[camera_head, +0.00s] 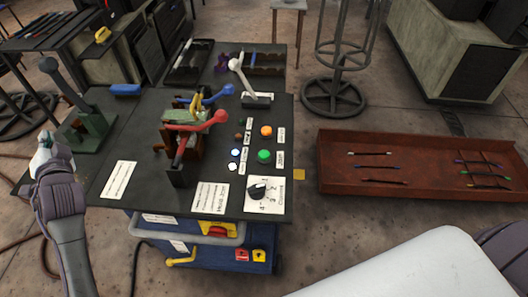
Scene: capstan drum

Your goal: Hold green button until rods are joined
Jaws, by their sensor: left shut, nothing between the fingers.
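The green button (264,156) is on the dark top of the machine table (130,150), left of a small label and below an orange button (266,131). The machine's clamp (185,125) has a red-knobbed lever (218,118) and a blue-knobbed lever (228,90). Whether rods sit in the clamp is too small to tell. My left gripper (44,141) is shut and empty at the table's left edge, well left of the green button and apart from it. My right gripper is out of view.
A numbered dial (257,189) is below the green button. A grey lever with a white knob (236,64) stands at the back, and a green lever stand (92,127) at the left. A rusty red tray (420,141) with several thin rods is at the right.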

